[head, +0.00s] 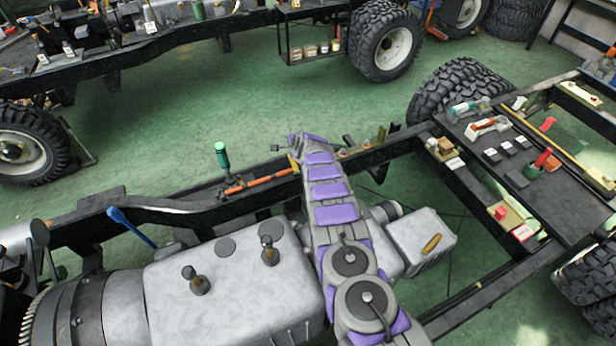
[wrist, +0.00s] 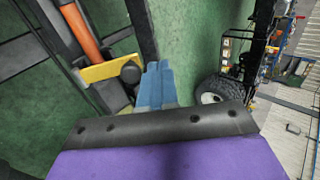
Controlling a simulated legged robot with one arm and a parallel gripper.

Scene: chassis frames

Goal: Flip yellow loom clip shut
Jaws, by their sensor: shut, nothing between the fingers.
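The yellow loom clip (wrist: 106,70) shows in the wrist view, left of my fingers, at the lower end of an orange loom (wrist: 80,33). A dark round knob (wrist: 130,73) sits at its right end. In the head view the clip (head: 294,163) is a small yellow sliver beside my arm's far end, partly hidden. I cannot tell how far its flap is open. My gripper (wrist: 158,68) is shut and empty, its blue fingers just right of the knob. I cannot tell whether they touch it.
The orange loom (head: 262,180) runs along the dark chassis rail (head: 200,212). A green-handled tool (head: 221,155) stands upright behind it. A grey engine block (head: 230,290) lies in front. A tool board (head: 540,190) is at right. Green floor lies open beyond the rail.

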